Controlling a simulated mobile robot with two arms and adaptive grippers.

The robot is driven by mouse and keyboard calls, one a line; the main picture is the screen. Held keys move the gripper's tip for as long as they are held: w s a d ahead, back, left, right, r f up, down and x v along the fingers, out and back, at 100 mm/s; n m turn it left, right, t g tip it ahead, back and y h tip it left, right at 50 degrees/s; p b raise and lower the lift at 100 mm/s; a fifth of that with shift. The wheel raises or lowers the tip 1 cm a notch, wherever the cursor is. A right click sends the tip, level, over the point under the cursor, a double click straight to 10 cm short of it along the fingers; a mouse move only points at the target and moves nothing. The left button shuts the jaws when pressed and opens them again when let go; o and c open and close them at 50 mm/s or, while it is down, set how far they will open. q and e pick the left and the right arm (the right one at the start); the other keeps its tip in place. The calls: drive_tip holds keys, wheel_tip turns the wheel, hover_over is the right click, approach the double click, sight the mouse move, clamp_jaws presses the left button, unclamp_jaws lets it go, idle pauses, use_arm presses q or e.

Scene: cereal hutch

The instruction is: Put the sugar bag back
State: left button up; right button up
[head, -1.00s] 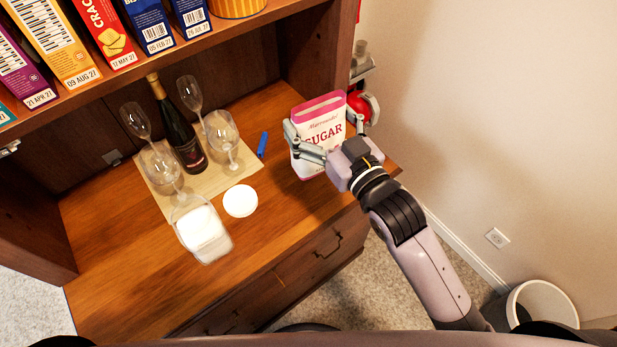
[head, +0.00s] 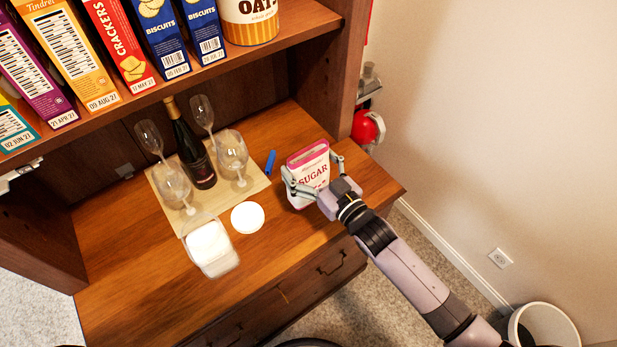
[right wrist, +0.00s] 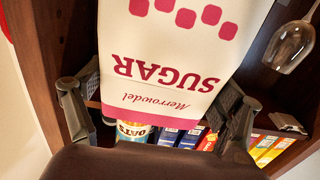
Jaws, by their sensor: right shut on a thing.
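The sugar bag (head: 308,170) is white with a pink top band and red lettering. It is upright at the right end of the wooden counter (head: 262,240) in the head view. My right gripper (head: 318,188) is shut on it, one finger on each side. In the right wrist view the bag (right wrist: 170,60) appears upside down between the fingers (right wrist: 160,112). I cannot tell whether its base touches the counter. My left gripper is not in view.
A mat (head: 256,184) holds a wine bottle (head: 194,158) and several glasses. A clear container (head: 210,248), a white lid (head: 247,217) and a blue object (head: 270,161) lie nearby.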

sight(315, 186)
wheel_tip(315, 186, down, 6)
drive_tip(key=shift+r, duration=0.1)
idle(0.4)
drive_tip(key=o, duration=1.8)
drive_tip(key=shift+f, duration=0.2)
drive_tip(key=shift+r, duration=0.25)
drive_tip(key=b+v, duration=0.1)
drive_tip(key=v, duration=1.1)
drive_tip(key=shift+b, duration=0.4)
